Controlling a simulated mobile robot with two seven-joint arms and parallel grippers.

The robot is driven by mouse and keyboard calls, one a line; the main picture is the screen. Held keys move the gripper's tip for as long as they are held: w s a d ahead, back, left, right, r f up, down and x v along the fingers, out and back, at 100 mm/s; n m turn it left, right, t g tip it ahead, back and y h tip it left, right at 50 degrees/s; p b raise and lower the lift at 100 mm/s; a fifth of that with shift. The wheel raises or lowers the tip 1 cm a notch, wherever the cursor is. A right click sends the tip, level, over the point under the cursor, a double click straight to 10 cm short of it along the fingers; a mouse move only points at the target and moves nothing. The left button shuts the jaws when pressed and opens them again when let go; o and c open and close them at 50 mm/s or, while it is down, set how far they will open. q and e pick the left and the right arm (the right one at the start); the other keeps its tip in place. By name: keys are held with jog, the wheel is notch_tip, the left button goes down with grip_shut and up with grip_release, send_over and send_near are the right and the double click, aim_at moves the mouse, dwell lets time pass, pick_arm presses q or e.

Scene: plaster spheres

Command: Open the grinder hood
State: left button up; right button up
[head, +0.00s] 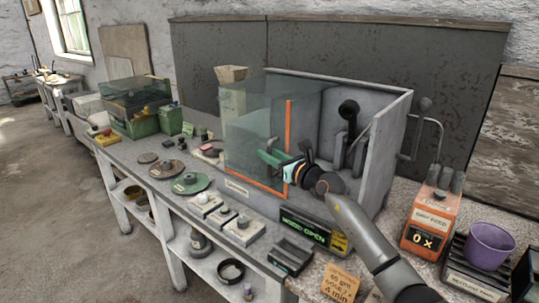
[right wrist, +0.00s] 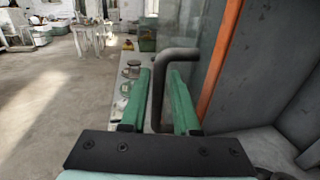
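The grinder hood (head: 253,128) is a clear panel with an orange edge, standing slid to the left on the grey grinder housing (head: 388,140). The right part of the housing front is uncovered, and its interior shows. A lit sign (head: 304,227) below reads "HOOD OPEN". My right gripper (head: 268,157) has green fingers and is at the hood's front. In the right wrist view, the dark bar handle (right wrist: 158,90) stands between the fingers (right wrist: 160,85), which are apart with a gap beside the bar. My left gripper is out of view.
Discs (head: 191,183) and small white blocks (head: 243,230) lie along the bench front. An orange feed unit (head: 431,222) and a purple cup (head: 489,245) stand at the right. A green machine with a clear cover (head: 137,104) stands farther left. Open floor lies at the left.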

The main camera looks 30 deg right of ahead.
jog(key=shift+s, duration=0.1)
jog(key=s+d, duration=0.2)
jog(key=s, duration=1)
jog(key=shift+d, duration=0.2)
